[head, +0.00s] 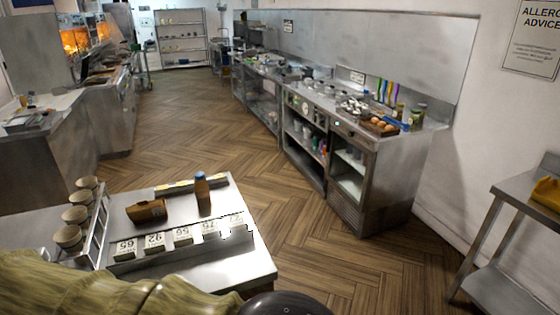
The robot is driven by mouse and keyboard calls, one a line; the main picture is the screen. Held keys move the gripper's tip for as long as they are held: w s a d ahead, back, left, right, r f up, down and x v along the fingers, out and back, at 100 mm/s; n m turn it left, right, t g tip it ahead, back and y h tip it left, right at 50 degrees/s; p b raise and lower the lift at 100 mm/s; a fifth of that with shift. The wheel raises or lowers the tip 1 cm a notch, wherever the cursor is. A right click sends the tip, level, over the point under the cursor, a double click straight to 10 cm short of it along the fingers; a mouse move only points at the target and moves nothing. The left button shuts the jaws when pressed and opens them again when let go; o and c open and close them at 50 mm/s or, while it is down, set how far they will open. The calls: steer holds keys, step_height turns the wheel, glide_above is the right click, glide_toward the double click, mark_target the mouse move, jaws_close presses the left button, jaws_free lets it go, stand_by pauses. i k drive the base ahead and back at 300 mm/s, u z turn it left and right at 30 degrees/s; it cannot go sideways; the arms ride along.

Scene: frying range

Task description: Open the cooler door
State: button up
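The cooler (345,215) appears to be the low steel unit at the near end of the long counter on the right. It has a small control panel with a green light on its upper front and a slatted grille at the bottom. Pale shelves show through its front (349,172). I cannot tell whether a clear door covers them, or whether it is open or shut. No handle can be made out. My gripper is not in view in the head view.
Wooden floor (300,245) lies clear before the cooler. A steel table (250,262) with number cards, a bottle (202,190) and cups stands in the near left. Another steel table (507,185) stands at right. Eggs (380,124) and jars sit on the counter above.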

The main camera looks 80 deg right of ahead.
mark_target(360, 205)
steer(key=u, duration=0.95)
steer(key=i, duration=2.35)
steer(key=z, duration=4.7)
steer(key=i, duration=1.65)
steer(key=u, duration=0.05)
